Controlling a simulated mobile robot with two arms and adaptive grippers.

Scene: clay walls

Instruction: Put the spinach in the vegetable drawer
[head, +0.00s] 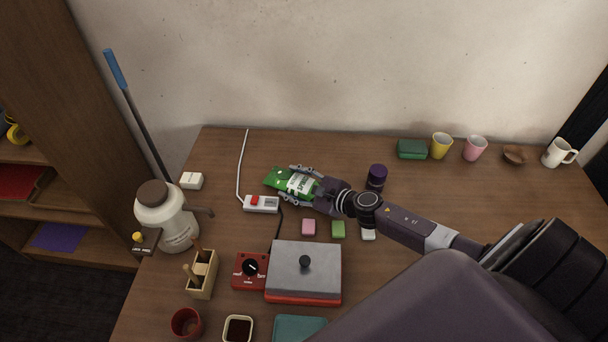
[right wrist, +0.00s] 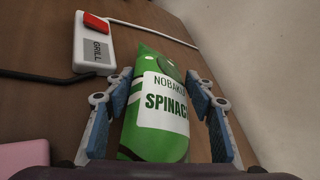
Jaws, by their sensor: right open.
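The spinach is a green bag with a white label (head: 276,178) lying on the wooden table, left of the picture's middle. In the right wrist view the bag (right wrist: 157,120) fills the space between the fingers, and its label reads "SPINAC". My right gripper (head: 301,184) reaches in from the right, open, with one finger on each side of the bag. In the right wrist view the right gripper (right wrist: 165,115) has its blue pads beside the bag; I cannot tell whether they touch it. No vegetable drawer shows. My left gripper is not in view.
A switch box (head: 262,204) with a red button and cord lies close below the bag. A purple jar (head: 376,176) stands right of my gripper. A grey-lidded grill (head: 304,270), small blocks (head: 338,229) and a white jug (head: 166,217) are nearer. Mugs (head: 475,148) stand at the back right.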

